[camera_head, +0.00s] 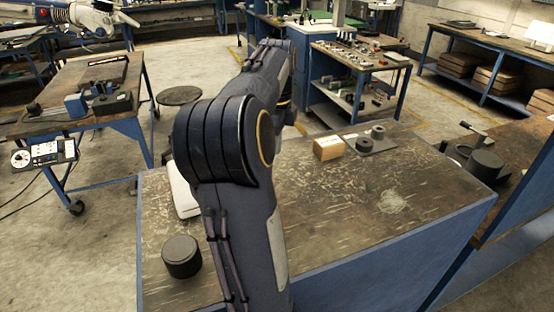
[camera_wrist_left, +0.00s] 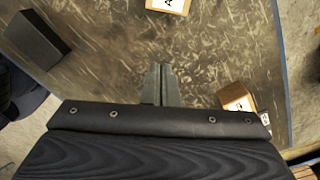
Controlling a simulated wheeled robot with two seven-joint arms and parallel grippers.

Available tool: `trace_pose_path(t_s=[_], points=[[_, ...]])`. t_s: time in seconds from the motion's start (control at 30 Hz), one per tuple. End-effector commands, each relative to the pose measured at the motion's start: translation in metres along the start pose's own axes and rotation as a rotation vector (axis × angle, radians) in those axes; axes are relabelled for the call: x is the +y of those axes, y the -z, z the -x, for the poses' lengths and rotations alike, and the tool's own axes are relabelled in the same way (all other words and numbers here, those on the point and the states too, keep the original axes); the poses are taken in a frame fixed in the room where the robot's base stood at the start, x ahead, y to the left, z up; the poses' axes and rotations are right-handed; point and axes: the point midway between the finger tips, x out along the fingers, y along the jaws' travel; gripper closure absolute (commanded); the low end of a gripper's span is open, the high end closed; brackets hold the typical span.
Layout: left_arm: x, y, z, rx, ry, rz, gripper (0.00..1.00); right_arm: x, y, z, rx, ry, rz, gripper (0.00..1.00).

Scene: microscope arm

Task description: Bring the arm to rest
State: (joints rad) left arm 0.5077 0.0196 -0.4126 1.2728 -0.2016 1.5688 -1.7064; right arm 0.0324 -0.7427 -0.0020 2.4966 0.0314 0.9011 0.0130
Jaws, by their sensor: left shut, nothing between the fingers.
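My left arm (camera_head: 222,140) rises from the bottom of the head view over the worktable, bends at a dark rounded joint and reaches away toward the back. Its gripper is hidden behind the arm in the head view. In the left wrist view my left gripper (camera_wrist_left: 160,84) shows two grey fingers closed together with nothing between them. They are over the scratched tabletop (camera_wrist_left: 110,65), and I cannot tell the exact height. No right gripper shows.
On the worktable (camera_head: 335,225) are a black cylinder (camera_head: 181,256), a partly hidden white object (camera_head: 184,192), a cardboard box (camera_head: 328,148) and a plate with dark cylinders (camera_head: 372,142). The wrist view shows a dark block (camera_wrist_left: 36,40) and a labelled box (camera_wrist_left: 168,6). The table's right front is clear.

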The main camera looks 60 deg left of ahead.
Motion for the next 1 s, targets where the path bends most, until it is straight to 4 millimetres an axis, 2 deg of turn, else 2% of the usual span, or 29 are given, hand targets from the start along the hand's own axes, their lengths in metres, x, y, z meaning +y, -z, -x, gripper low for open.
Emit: trace_pose_path(t_s=[0.1, 0.2, 0.47, 0.57, 0.67, 0.77, 0.8, 0.87, 0.9, 1.0], points=[[-0.001, 0.000, 0.015, 0.000, 0.003, 0.000, 1.00, 0.000, 0.000, 0.001, 0.000, 0.000, 0.000, 1.00], [0.000, 0.000, 0.021, 0.000, 0.001, 0.000, 1.00, 0.000, 0.000, 0.001, 0.000, 0.000, 0.000, 1.00], [0.000, 0.000, 0.023, 0.000, 0.000, 0.000, 1.00, 0.000, 0.000, 0.001, 0.000, 0.000, 0.000, 1.00], [0.004, 0.009, 0.021, 0.021, 0.010, 0.018, 1.00, 0.000, 0.000, 0.001, 0.000, 0.000, 0.000, 1.00], [0.018, 0.038, 0.014, 0.087, 0.037, 0.085, 1.00, 0.000, 0.000, 0.001, 0.000, 0.000, 0.000, 1.00], [0.048, 0.088, 0.002, 0.202, 0.060, 0.202, 1.00, 0.000, 0.000, 0.001, 0.000, 0.000, 0.000, 1.00], [0.065, 0.111, -0.003, 0.256, 0.062, 0.259, 1.00, 0.000, 0.000, 0.001, 0.000, 0.000, 0.000, 1.00], [0.095, 0.144, -0.013, 0.334, 0.052, 0.350, 1.00, 0.000, 0.000, 0.001, 0.000, 0.000, 0.000, 1.00], [0.116, 0.164, -0.020, 0.381, 0.038, 0.411, 1.00, 0.000, 0.000, 0.001, 0.000, 0.000, 0.000, 1.00], [0.171, 0.203, -0.040, 0.479, -0.017, 0.560, 1.00, 0.000, 0.000, 0.001, 0.000, 0.000, 0.000, 1.00]])
